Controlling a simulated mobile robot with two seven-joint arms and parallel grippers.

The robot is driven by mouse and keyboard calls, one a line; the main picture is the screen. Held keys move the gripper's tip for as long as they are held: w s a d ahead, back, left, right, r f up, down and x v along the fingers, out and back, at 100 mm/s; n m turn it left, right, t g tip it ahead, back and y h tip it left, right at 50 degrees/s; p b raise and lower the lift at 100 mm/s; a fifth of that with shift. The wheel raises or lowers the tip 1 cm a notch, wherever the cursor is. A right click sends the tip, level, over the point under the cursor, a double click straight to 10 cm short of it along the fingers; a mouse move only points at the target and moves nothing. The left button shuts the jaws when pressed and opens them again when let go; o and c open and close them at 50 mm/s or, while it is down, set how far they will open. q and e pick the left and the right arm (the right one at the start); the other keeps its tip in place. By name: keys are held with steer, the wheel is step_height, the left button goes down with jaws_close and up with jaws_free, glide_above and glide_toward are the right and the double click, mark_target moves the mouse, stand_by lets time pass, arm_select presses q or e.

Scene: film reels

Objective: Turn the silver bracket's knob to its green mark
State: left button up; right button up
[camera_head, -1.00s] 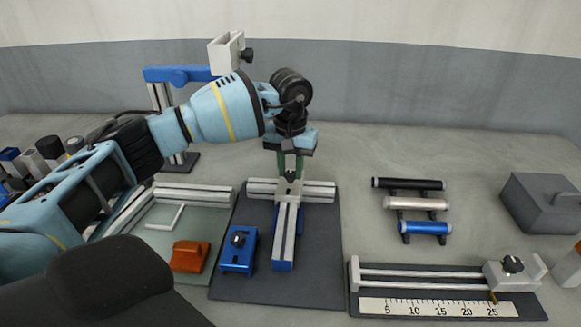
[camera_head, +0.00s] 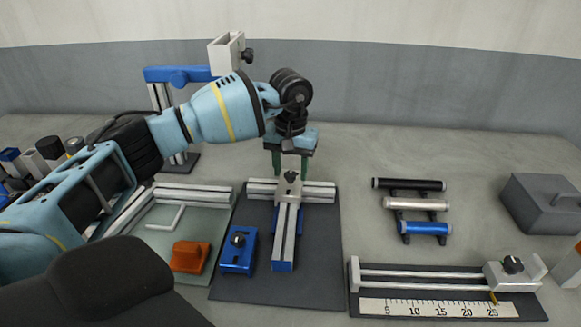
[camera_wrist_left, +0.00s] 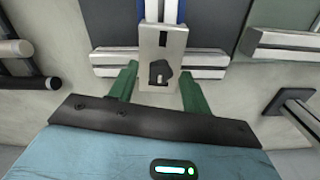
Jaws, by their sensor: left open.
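The silver bracket (camera_head: 291,189) sits where the rails meet in a T on the dark mat, and its plate shows in the left wrist view (camera_wrist_left: 174,51). Its black knob (camera_head: 291,176) faces up, also seen in the left wrist view (camera_wrist_left: 160,72). A dark slot marks the plate beside the knob. I cannot make out a green mark. My left gripper (camera_head: 290,165) is open above the bracket, with its green fingers (camera_wrist_left: 159,80) on either side of the knob and apart from it. My right gripper is not in view.
A blue block with a knob (camera_head: 238,251) and an orange block (camera_head: 189,257) lie left of the rail. A rack of cylinders (camera_head: 411,204), a slide with a scale (camera_head: 440,286) and a grey box (camera_head: 545,203) stand right. A blue-armed stand (camera_head: 180,75) rises behind my left arm.

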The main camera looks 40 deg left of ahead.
mark_target(290, 173)
arm_select(q)
step_height(290, 173, up, 8)
steer(key=shift+f, duration=0.1)
stand_by(0.4)
stand_by(0.5)
